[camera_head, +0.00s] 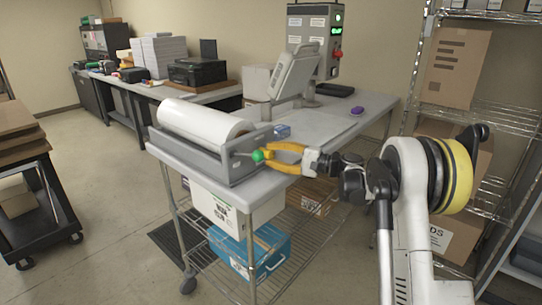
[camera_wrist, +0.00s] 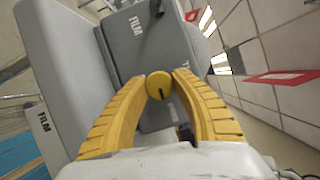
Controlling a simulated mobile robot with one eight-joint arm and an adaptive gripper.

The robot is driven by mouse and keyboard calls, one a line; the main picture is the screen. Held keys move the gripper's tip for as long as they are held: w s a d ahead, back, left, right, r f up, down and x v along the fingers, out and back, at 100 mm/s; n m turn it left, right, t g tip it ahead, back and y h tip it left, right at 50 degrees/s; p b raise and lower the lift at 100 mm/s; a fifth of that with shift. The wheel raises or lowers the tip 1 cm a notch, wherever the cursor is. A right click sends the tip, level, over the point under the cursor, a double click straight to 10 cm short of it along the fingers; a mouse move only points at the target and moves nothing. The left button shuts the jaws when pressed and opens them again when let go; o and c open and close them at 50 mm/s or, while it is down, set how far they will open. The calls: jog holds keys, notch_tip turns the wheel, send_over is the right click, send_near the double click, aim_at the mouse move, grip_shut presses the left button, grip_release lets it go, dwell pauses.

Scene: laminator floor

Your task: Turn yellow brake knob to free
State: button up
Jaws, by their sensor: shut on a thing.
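The yellow brake knob (camera_wrist: 159,86) is round, with a short dark mark on its face. It sits on the grey film roll holder (camera_wrist: 128,40), which is marked FILM in the wrist view. My gripper (camera_wrist: 160,78) has yellow ribbed fingers, and their tips are closed on the knob from both sides. In the head view my gripper (camera_head: 267,156) reaches from the right to the end of the holder (camera_head: 205,162). A green round piece (camera_head: 257,155) shows at the fingertips there; the yellow knob itself cannot be made out in that view.
A white film roll (camera_head: 203,122) lies in the holder on the grey bench (camera_head: 278,183). A control box (camera_head: 314,42) with a red button stands behind. A wire shelf (camera_head: 515,118) with cartons is on the right. The floor at left is clear up to a cart (camera_head: 42,175).

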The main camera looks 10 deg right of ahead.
dwell(0.4)
jog(key=o, duration=1.2)
jog(key=shift+a, duration=0.15)
jog(key=v, duration=1.2)
